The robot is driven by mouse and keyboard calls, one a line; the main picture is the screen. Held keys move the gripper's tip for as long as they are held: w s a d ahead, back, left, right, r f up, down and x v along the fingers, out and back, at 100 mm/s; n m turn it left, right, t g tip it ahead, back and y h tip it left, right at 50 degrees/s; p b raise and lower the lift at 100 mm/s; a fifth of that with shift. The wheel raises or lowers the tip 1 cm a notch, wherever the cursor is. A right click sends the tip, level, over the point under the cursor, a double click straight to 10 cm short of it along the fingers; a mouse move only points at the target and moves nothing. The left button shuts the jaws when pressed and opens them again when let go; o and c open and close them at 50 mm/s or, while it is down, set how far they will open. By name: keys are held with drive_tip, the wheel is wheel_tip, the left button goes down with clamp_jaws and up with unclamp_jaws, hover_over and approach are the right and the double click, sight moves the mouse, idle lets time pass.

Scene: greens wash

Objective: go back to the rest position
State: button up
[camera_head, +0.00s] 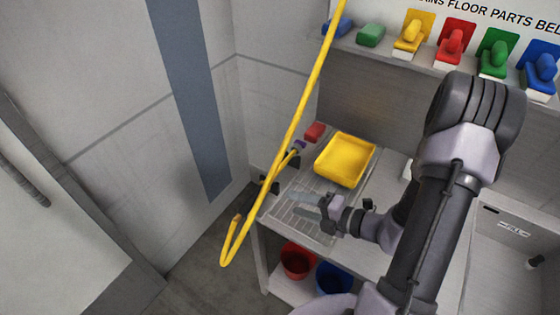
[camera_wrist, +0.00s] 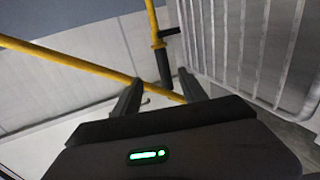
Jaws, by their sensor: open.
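My gripper (camera_head: 308,205) is open and empty. In the head view it sits over the ribbed draining area (camera_head: 300,225) at the left end of the steel counter, with my arm reaching in from the right. In the wrist view its two fingers (camera_wrist: 160,92) stand apart with nothing between them. Beyond them are a yellow hose (camera_wrist: 60,55) and a black-ended yellow handle (camera_wrist: 163,62). Whether the fingers touch anything cannot be told.
A yellow tub (camera_head: 345,160) stands on the counter behind my gripper. A yellow hose (camera_head: 300,105) hangs in a loop at the counter's left end. Red (camera_head: 297,261) and blue (camera_head: 333,278) buckets stand below. Coloured tools (camera_head: 455,45) line the shelf. A sink (camera_head: 515,240) is at right.

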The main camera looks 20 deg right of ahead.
drive_tip(key=s+a+r+n+g+b, duration=0.1)
drive_tip(key=s+a+r+n+g, duration=0.3)
drive_tip(key=n, duration=0.5)
drive_tip(key=s+a+r+n+g+b, duration=0.2)
drive_tip(key=a+n, duration=0.4)
drive_tip(key=n, duration=0.2)
drive_tip(key=s+a+r+n+g+b, duration=0.1)
drive_tip(key=s+a+r+n+g, duration=0.3)
drive_tip(key=n, duration=0.5)
drive_tip(key=s+d+r+n+t+h+b, duration=0.2)
drive_tip(key=s+r+n+t+h, duration=0.2)
drive_tip(key=n, duration=1.2)
drive_tip(key=shift+r+n+h+b, duration=0.3)
drive_tip(key=shift+r+h, duration=0.3)
drive_tip(key=shift+h, duration=0.6)
